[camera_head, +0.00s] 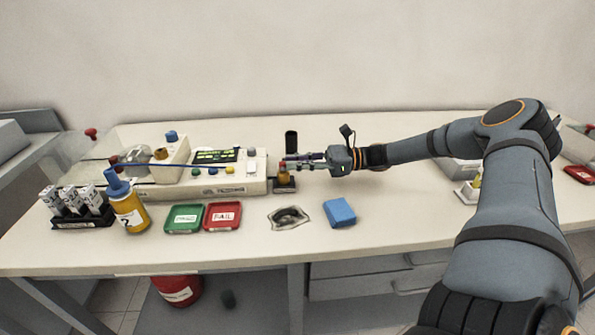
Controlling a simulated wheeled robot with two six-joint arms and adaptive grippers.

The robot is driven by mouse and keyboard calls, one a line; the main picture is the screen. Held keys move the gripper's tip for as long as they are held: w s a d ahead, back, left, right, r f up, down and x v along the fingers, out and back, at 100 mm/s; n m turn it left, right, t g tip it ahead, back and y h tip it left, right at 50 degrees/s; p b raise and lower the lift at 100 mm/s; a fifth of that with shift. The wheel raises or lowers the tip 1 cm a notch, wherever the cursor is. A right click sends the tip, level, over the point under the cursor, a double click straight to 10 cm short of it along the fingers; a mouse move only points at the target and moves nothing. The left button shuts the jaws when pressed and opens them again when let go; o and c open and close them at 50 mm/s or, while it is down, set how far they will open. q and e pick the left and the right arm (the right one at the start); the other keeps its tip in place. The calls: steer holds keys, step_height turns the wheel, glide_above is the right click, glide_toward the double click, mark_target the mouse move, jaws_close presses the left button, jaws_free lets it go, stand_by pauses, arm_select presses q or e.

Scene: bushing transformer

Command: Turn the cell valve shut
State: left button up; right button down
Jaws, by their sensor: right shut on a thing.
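A blue knob (171,137) stands on the instrument's left part, beside a clear cell (134,154). A red knob (91,133) shows at the far left. My left gripper is out of view.
A black cylinder (291,142) stands behind the gripper.

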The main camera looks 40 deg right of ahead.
stand_by(0.4)
steer(key=c, duration=1.3)
jaws_free()
steer(key=v, duration=0.6)
steer(key=shift+d+r, duration=0.1)
steer(key=shift+d, duration=0.15)
steer(key=shift+s+d, duration=0.25)
steer(key=shift+d, duration=0.15)
